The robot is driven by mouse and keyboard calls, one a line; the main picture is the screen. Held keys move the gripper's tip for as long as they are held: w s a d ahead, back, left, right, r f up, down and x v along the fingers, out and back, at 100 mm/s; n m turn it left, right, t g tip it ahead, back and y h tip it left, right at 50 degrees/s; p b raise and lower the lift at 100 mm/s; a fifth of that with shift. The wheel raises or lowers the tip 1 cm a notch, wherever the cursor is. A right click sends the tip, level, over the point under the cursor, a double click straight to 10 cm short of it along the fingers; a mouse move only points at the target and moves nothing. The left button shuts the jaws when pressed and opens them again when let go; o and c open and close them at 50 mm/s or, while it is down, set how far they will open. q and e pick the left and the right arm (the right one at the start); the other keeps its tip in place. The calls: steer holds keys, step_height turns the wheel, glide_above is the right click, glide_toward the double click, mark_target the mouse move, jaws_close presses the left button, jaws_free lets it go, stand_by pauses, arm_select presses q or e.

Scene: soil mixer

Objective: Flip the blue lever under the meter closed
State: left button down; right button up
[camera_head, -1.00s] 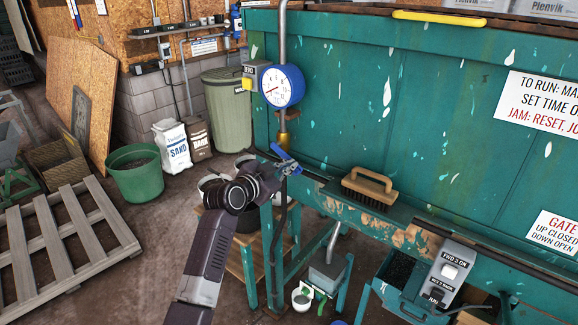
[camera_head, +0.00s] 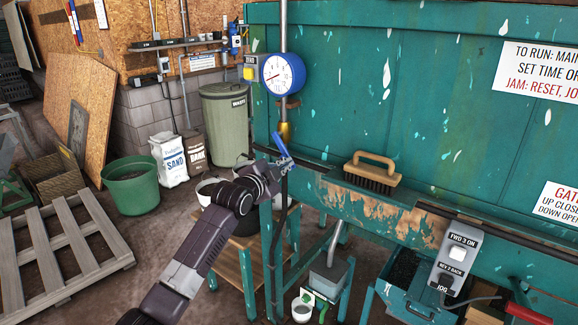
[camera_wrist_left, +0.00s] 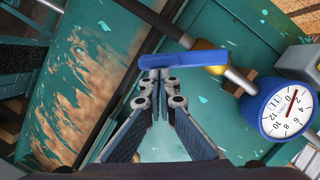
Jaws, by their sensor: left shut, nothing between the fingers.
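The blue lever (camera_head: 281,144) sits at the brass valve (camera_head: 285,132) under the round blue meter (camera_head: 284,74), on the front of the green mixer. It slants down to the right in the head view. In the left wrist view the lever (camera_wrist_left: 182,58) lies across just beyond the fingertips, with the meter (camera_wrist_left: 288,108) at right. My left gripper (camera_head: 279,167) is shut and empty, just below the lever. In the wrist view its fingertips (camera_wrist_left: 159,74) meet at the lever's lower edge; I cannot tell whether they touch. My right gripper is not in view.
A wooden brush (camera_head: 371,172) rests on the mixer's ledge, right of the lever. A grey switch box (camera_head: 457,259) hangs lower right, near a red object (camera_head: 528,313). Buckets stand on a wooden stand below my left arm. A pallet (camera_head: 62,255) lies on the floor at left.

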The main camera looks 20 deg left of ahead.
arm_select(q)
steer(key=w+a+f+m+t+b, duration=0.2)
steer(key=a+f+m+b, duration=0.1)
steer(key=m, duration=0.3)
steer(key=shift+a+f+m+b, duration=0.2)
steer(key=shift+a+m+b, duration=0.2)
steer(key=shift+a+b, duration=0.45)
steer(key=shift+s, duration=0.1)
